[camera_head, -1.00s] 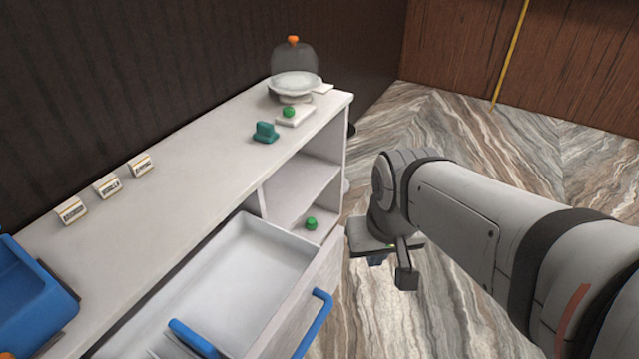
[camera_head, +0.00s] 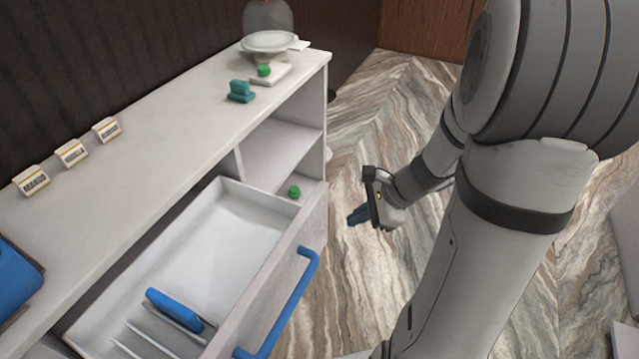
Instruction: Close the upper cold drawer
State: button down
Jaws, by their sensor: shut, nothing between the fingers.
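The upper cold drawer (camera_head: 224,239) is pulled out from the white counter. Its inside is in view, with a blue-handled item (camera_head: 174,309) and thin upright dividers (camera_head: 150,338) near its front left. A blue bar handle (camera_head: 287,307) runs along the drawer's front face. My gripper (camera_head: 357,216) is to the right of the drawer front, over the floor and apart from the handle. It is shut and empty.
On the counter top (camera_head: 150,160) stand several small labels (camera_head: 72,152), a teal block (camera_head: 241,91), a green ball (camera_head: 264,70) on a white slab and a glass dome stand (camera_head: 268,42). Another green ball (camera_head: 294,191) sits on an open shelf. The floor (camera_head: 385,125) at right is clear.

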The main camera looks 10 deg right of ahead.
jog(key=w+d+f+m+t+b, duration=0.1)
jog(key=w+d+f+m+t, duration=0.15)
jog(key=d+f+m, duration=0.4)
jog(key=b, duration=0.3)
send_near(321, 227)
jog(key=shift+x, duration=2.75)
jog(key=shift+a, duration=0.1)
